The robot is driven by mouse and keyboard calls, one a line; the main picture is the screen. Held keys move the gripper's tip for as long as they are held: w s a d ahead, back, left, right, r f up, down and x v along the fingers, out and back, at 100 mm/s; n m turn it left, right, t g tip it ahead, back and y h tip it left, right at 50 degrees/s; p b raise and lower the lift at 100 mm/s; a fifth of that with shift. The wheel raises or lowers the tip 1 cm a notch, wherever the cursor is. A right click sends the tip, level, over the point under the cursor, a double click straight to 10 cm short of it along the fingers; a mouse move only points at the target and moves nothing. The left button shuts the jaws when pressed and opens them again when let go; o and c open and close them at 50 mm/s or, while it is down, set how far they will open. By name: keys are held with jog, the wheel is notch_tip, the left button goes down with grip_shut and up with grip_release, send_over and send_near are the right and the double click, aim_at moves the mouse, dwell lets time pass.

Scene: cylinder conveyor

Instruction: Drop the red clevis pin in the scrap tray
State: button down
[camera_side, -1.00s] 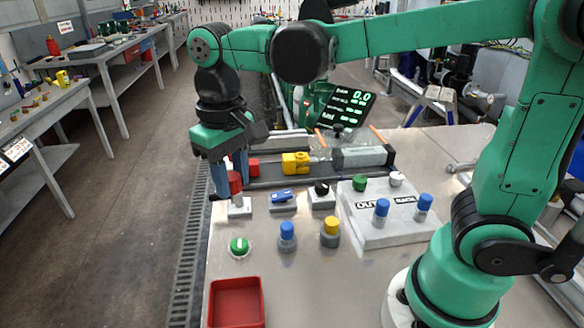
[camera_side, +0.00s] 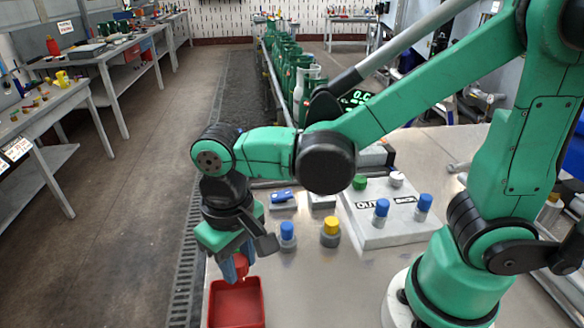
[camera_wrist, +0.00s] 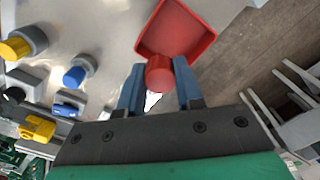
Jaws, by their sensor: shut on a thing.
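My gripper (camera_side: 236,268) is shut on the red clevis pin (camera_side: 241,264). In the side view the pin is partly hidden behind the fingers. The red scrap tray (camera_side: 237,308) lies at the table's front left, and the gripper hangs over its back edge. In the wrist view the pin's round red end (camera_wrist: 159,74) shows between the two blue fingers (camera_wrist: 157,88). It overlaps the near corner of the tray (camera_wrist: 181,30). I see nothing lying in the visible part of the tray.
Blue-capped (camera_side: 287,236) and yellow-capped (camera_side: 330,233) pieces stand right of the gripper. Behind them are a blue-topped block (camera_side: 282,199) and a grey panel (camera_side: 385,225) with several knobs. The tabletop right of the tray is clear.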

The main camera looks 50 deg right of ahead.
jog(key=c, duration=0.5)
grip_release()
jog(key=shift+r, duration=2.8)
jog(key=w+d+t, duration=0.1)
jog(key=d+t, duration=0.6)
jog(key=d, duration=0.6)
jog(key=shift+w, duration=0.35)
